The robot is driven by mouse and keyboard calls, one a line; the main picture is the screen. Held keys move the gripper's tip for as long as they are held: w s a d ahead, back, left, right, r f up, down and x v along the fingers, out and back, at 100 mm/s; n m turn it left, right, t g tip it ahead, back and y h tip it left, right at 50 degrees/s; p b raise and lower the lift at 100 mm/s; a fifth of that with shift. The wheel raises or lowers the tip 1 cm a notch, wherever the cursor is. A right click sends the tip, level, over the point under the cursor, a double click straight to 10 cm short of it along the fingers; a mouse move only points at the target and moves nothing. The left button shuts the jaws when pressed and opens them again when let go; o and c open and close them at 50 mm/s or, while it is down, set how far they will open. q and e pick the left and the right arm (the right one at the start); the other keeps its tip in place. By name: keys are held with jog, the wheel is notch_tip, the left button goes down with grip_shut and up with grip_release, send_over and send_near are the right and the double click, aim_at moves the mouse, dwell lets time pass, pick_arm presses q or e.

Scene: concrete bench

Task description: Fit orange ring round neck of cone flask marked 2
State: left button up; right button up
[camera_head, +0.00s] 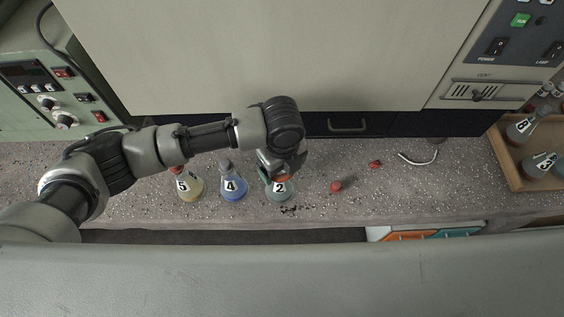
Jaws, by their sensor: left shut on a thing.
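The cone flask marked 2 (279,192) stands upright on the speckled bench, with greenish contents. My left gripper (281,173) is over the top of this flask, pointing down. It is shut on the orange ring (283,178), of which a small orange part shows at the flask's neck. The gripper and wrist hide most of the ring and the flask's top, so I cannot tell whether the ring is around the neck or just above it. My right gripper is not in view.
Flask 4 (233,188), blue, and flask 5 (189,187), yellowish, stand close to the left. A red stopper-like piece (336,186), a small red piece (375,164) and a curved tube (417,159) lie to the right. A wooden tray (512,170) holds flasks at far right.

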aim_at(282, 178)
pick_arm(q)
jog(key=shift+p, duration=0.45)
jog(key=shift+f+b, duration=1.5)
jog(key=shift+f, duration=1.7)
jog(key=o, duration=0.8)
jog(key=shift+o, duration=0.2)
notch_tip(282, 178, up, 9)
jog(key=p, duration=0.9)
jog(key=shift+p, duration=0.4)
